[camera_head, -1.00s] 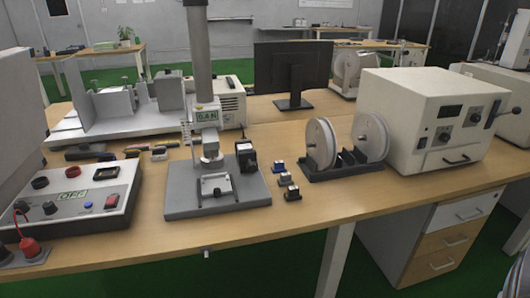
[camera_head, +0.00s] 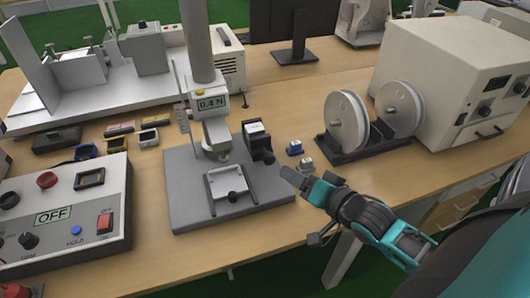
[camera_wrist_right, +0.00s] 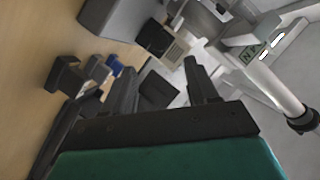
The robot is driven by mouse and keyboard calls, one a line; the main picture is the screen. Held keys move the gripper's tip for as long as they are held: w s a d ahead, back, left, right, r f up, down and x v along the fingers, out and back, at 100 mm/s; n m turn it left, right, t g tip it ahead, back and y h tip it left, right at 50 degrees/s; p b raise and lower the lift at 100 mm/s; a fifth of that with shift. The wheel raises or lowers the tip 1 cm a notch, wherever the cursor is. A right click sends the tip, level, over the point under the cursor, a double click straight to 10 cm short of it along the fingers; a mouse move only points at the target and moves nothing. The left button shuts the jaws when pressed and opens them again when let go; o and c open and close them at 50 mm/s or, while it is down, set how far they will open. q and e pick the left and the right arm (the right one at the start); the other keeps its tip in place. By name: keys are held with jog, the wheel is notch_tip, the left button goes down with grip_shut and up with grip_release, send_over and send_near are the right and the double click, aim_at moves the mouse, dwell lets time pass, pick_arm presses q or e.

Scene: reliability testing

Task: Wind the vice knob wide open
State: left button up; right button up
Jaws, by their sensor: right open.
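The vice (camera_head: 229,182) is a small light grey clamp on the grey base plate of the test stand. Its dark round knob (camera_head: 233,196) faces the front edge of the table. The jaw gap is too small to judge. My right gripper (camera_head: 286,172) is to the right of the vice, apart from it, over the right edge of the base plate. In the right wrist view its two dark fingers (camera_wrist_right: 162,68) are spread with nothing held between them. The knob cannot be made out in the wrist view. My left gripper is out of view.
The stand's force gauge (camera_head: 212,103) reads 0.4 N above the vice. A black knobbed block (camera_head: 257,142) stands behind my right gripper. Small blocks (camera_head: 295,148) and a two-reel holder (camera_head: 348,122) are to the right. A control box (camera_head: 70,215) is at the left.

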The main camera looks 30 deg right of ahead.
aim_at(271, 161)
jog(key=b+x, duration=0.1)
jog(key=x, duration=0.9)
jog(key=shift+w+f, duration=0.2)
jog(key=shift+w, duration=0.05)
jog(key=shift+w+a+f+b, duration=0.15)
jog(key=shift+w+b, duration=0.15)
jog(key=shift+w, duration=0.35)
